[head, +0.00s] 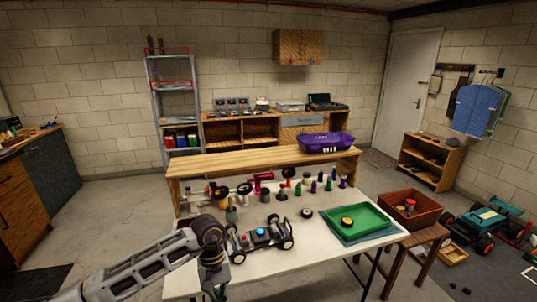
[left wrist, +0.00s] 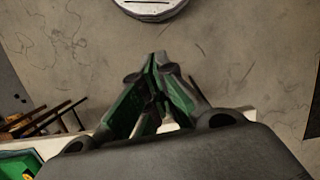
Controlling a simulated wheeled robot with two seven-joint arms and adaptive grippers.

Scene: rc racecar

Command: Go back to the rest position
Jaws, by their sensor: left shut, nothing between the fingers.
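My left arm (head: 140,268) comes in from the lower left in the head view and bends down in front of the white table's near left part. My left gripper (left wrist: 158,62) shows in the left wrist view with its fingers together and nothing between them. It is above bare floor, beyond the table edge in that view. My right arm and gripper are in neither view.
The white table (head: 310,255) holds a small car chassis (head: 260,238), a green tray (head: 358,222) and several bottles and wheels. A brown basket (head: 410,210) stands at its right. Grey floor (head: 100,215) is open at the left.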

